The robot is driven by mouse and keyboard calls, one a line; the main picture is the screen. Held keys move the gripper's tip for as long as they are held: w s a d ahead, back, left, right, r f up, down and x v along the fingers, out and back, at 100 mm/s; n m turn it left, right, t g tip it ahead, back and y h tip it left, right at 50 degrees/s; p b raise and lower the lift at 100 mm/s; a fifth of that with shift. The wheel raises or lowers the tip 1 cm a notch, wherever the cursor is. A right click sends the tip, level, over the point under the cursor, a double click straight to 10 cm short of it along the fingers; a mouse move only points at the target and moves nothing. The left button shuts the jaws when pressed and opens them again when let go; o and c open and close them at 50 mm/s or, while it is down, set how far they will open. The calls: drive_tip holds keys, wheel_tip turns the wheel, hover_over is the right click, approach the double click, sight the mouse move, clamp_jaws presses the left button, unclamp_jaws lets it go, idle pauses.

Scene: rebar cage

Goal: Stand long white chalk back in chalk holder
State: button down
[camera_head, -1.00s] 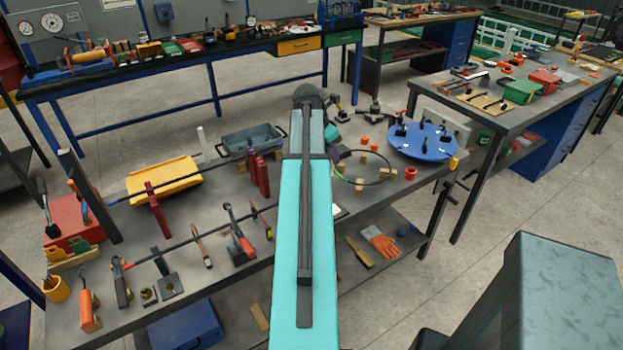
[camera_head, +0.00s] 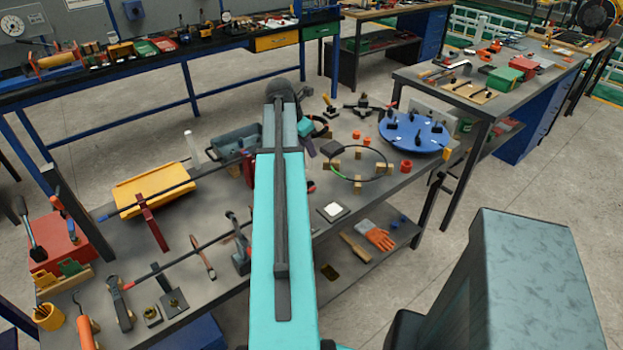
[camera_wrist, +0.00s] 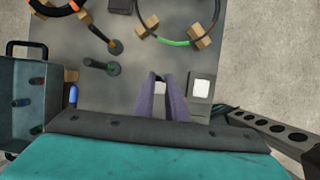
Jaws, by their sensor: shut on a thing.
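My gripper (camera_wrist: 162,92) shows in the wrist view as two purple fingers nearly together, with a small white bit (camera_wrist: 160,86) between their tips. This looks like the long white chalk seen end-on; its length is hidden. In the head view my gripper (camera_head: 308,146) is small, partly behind my teal arm, above the bench near the wire ring. I cannot tell surely which thing is the chalk holder. An upright white stick (camera_head: 188,146) stands beside the grey tray, far left of my gripper.
A dark plate with a white square (camera_head: 333,210) lies right of my arm; it also shows right of the fingers in the wrist view (camera_wrist: 201,91). The wire ring on wooden blocks (camera_head: 358,164), blue turntable (camera_head: 415,134), grey tray (camera_head: 233,143) and yellow tray (camera_head: 154,188) crowd the bench.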

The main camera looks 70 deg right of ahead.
sight(310, 162)
drive_tip(key=shift+s+d+f+p, duration=0.1)
drive_tip(key=shift+f+p, duration=0.45)
drive_tip(key=shift+f, duration=1.95)
drive_tip(key=shift+f+p, duration=1)
drive_tip(key=shift+f, duration=1.3)
drive_tip(key=c, duration=1.8)
unclamp_jaws()
drive_tip(key=shift+o, duration=0.2)
drive_tip(key=shift+f+b, duration=0.25)
drive_tip(key=shift+b, duration=0.2)
